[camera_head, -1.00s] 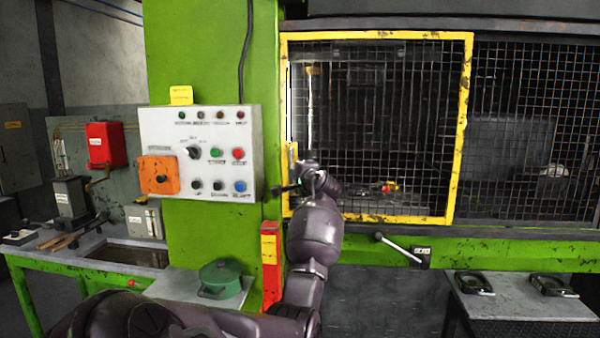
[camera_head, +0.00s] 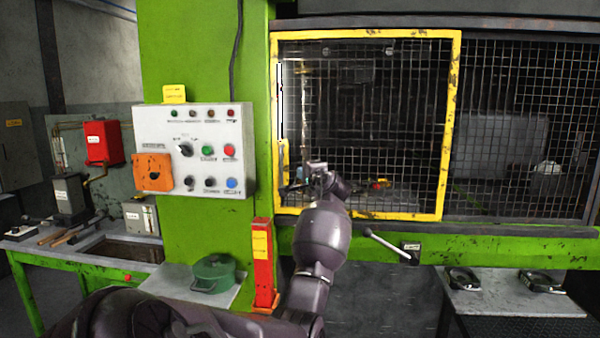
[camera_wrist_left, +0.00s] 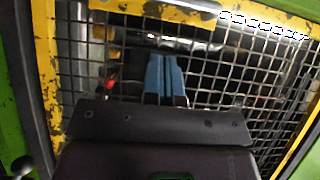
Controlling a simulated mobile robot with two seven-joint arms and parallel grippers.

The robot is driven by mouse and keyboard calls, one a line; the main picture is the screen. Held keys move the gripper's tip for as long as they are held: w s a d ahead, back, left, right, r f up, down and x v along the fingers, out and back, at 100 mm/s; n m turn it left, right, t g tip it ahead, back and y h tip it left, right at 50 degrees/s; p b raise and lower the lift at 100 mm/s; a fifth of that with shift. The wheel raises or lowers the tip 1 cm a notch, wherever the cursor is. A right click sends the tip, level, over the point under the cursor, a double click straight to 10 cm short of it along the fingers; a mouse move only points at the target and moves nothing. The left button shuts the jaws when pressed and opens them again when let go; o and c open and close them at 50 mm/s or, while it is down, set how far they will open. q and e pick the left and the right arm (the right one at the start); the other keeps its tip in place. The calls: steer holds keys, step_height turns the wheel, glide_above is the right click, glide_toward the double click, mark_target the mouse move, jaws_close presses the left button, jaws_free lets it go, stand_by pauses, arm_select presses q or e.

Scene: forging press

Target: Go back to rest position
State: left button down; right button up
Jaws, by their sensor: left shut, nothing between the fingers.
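My left arm comes in from the lower left and reaches up in front of the yellow-framed mesh door (camera_head: 451,135) of the press. My left gripper (camera_head: 292,188) is small and partly hidden in the head view, near the yellow door handle (camera_head: 283,162) at the door's left edge. In the left wrist view its blue fingers (camera_wrist_left: 165,62) are together with nothing between them, with the mesh and yellow frame (camera_wrist_left: 45,70) behind. I cannot tell whether they touch the door. My right gripper is not in view.
A white control panel (camera_head: 165,125) with buttons is on the green column (camera_head: 200,50) to the left. A red post (camera_head: 263,262) and a green pot (camera_head: 213,273) stand below it. A lever (camera_head: 388,243) sticks out below the door. A side table (camera_head: 510,302) is at right.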

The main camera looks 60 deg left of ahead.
arm_select(q)
steer(key=s+d+b, duration=0.1)
steer(key=d, duration=0.6)
steer(key=shift+s+d, duration=0.2)
steer(key=shift+d, duration=0.05)
